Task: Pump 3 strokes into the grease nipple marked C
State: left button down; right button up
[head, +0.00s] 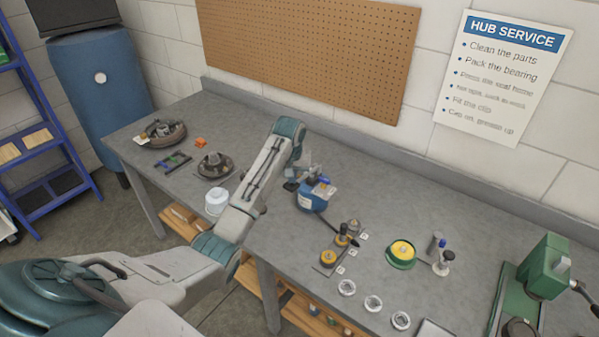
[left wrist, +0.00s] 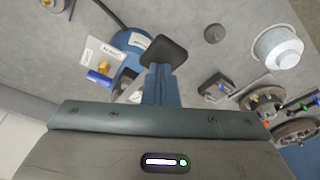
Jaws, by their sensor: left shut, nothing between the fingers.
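A blue grease pump (head: 312,200) stands on the bench, with a white label and a dark hose (head: 340,232) running toward the nipples. The pump also shows in the left wrist view (left wrist: 130,41), beside my fingers. Several brass-and-dark nipple fittings (head: 328,258) sit on a plate with small white tags (head: 353,253); their letters are too small to read, so I cannot tell which is C. The hose end is near the fittings; whether it is seated is unclear. My left gripper (left wrist: 166,50) is shut and empty by the pump, partly hidden in the head view. My right gripper is out of view.
A white tub (head: 216,203) and hub parts (head: 214,165) lie left of my left arm. The bench's back strip is clear.

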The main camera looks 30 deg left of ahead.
aim_at(292, 187)
pick_arm(q)
jog(key=shift+f, duration=0.15)
jog(key=shift+s+f, duration=0.15)
jog(key=shift+f, duration=1)
jog(key=shift+f+b, duration=0.45)
jog(key=shift+f, duration=0.5)
jog(key=shift+r+p, duration=0.45)
jog(key=shift+r, duration=1.1)
notch_tip(292, 187, up, 9)
jog(key=w, duration=0.1)
